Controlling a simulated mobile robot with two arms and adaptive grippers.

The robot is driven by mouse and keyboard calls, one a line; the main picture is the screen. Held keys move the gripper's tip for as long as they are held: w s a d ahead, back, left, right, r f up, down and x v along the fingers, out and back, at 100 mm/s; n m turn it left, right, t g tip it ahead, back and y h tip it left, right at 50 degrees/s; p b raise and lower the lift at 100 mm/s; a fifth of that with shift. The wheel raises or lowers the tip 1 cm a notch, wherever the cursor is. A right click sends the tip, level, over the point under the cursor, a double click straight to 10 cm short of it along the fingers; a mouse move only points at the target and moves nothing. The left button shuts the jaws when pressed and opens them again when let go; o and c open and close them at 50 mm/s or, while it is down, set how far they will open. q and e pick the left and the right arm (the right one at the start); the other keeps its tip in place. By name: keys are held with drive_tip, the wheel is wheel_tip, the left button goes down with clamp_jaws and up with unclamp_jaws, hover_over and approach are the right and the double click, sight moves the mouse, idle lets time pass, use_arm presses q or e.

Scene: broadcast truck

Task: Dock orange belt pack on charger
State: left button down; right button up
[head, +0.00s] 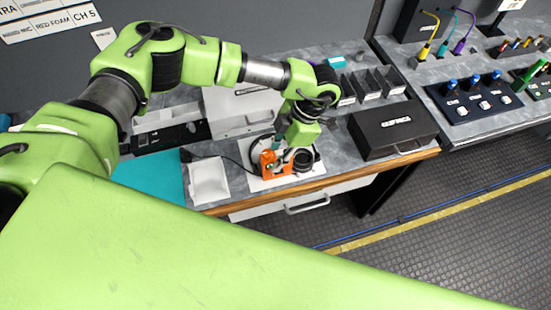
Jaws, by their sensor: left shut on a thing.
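The orange belt pack (268,164) is near the front edge of the grey counter, over a white mat (262,185). My left gripper (281,157) reaches down to it from above and is shut on it. The fingers and the pack overlap, so the exact contact is hard to see, and I cannot tell whether the pack touches the mat. A black round piece (303,160), possibly a headset ear cup, is just right of the gripper. I cannot tell for sure which unit is the charger. A row of dark upright slots (372,84) stands at the back right. My right gripper is not in view.
A black case (392,133) lies right of the mat. A white pouch (209,181) and a teal mat (150,174) are to the left. A side counter holds a blue-knobbed panel (478,105) and cables.

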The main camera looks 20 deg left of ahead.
use_arm(q)
drive_tip(key=shift+r, duration=0.1)
drive_tip(key=shift+r+b, duration=0.7)
drive_tip(key=shift+b, duration=0.15)
drive_tip(key=s+d+r+b, duration=0.8)
drive_tip(key=s+d+r, duration=0.1)
drive_tip(key=d+r, duration=0.25)
drive_tip(key=w+a+r+m+t+h, duration=0.1)
drive_tip(key=w+a+r+m+t, duration=0.2)
drive_tip(key=a+m, duration=0.5)
drive_tip(key=w+a+r+m+t+h, duration=0.1)
drive_tip(key=w+a+r+m+t, duration=0.2)
drive_tip(key=a+m, duration=0.6)
wheel_tip(320, 180, up, 2)
drive_tip(key=w+m, duration=0.1)
drive_tip(key=m, duration=0.3)
drive_tip(key=shift+a+r+t+h+p, duration=0.15)
drive_tip(key=shift+t+h+p, duration=0.15)
drive_tip(key=shift+t, duration=0.1)
